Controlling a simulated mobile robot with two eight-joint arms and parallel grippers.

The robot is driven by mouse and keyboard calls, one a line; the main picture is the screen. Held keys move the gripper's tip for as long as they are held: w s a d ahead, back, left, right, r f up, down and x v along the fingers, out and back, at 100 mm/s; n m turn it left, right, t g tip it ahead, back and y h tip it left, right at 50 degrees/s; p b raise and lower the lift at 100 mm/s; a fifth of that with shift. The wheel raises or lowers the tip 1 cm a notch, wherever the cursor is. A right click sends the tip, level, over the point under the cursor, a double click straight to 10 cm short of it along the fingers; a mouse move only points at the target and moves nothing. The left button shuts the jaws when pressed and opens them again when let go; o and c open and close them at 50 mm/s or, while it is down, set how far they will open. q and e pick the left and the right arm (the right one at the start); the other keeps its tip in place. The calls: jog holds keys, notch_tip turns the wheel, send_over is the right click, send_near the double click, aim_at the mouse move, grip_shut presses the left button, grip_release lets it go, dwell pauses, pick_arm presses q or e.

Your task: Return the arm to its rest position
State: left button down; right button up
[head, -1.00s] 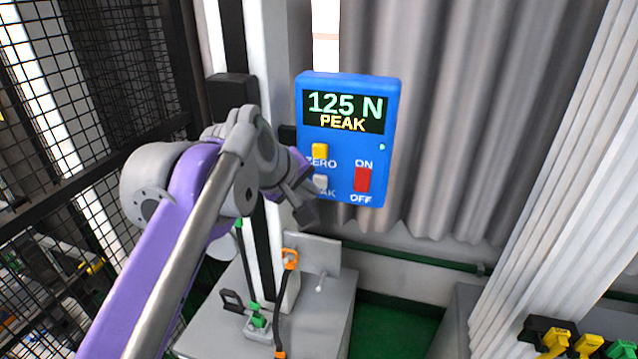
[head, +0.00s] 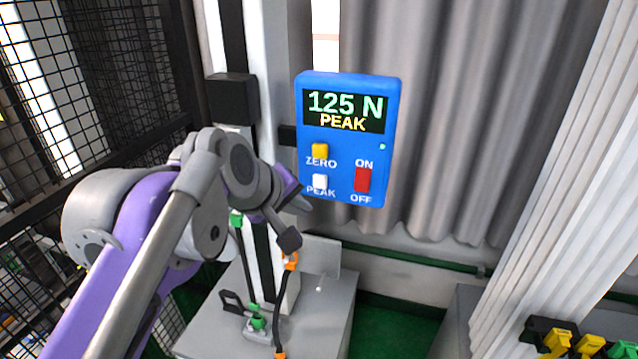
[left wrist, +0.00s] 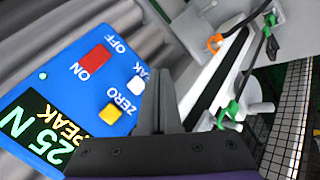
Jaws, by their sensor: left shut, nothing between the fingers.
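My left arm comes in from the left in the head view. Its gripper (head: 297,222) is shut and empty, just left of and below the blue force meter (head: 391,140). The meter's screen reads 125 N and PEAK. Its yellow ZERO button (head: 320,151), white PEAK button (head: 320,181) and red ON/OFF switch (head: 362,180) are all uncovered. In the left wrist view the shut fingers (left wrist: 155,95) stand beside the meter (left wrist: 60,85), apart from the white button (left wrist: 136,83). My right gripper is not in view.
The tower column (head: 262,240) stands behind my gripper, with green and orange clips (head: 290,262) on dark straps over the grey base (head: 325,300). A black mesh fence (head: 90,90) is close on the left. Grey curtains (head: 470,120) hang behind the meter. Yellow clips (head: 558,341) sit bottom right.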

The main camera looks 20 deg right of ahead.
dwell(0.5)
pick_arm(q)
jog(key=s+a+f+m+y, duration=0.1)
jog(key=s+a+f+y, duration=0.15)
jog(key=a+f, duration=0.65)
jog(key=s+a+f+m+y, duration=0.1)
jog(key=s+a+f, duration=0.3)
jog(key=a+f, duration=0.45)
jog(key=s+a+f+m+y, duration=0.1)
jog(key=s+a+f+y, duration=0.2)
jog(key=s+a+f, duration=0.8)
notch_tip(320, 180, down, 4)
jog(key=shift+s+a+r+g, duration=0.15)
jog(key=shift+s+a+g, duration=0.15)
jog(key=shift+s, duration=0.15)
dwell(0.9)
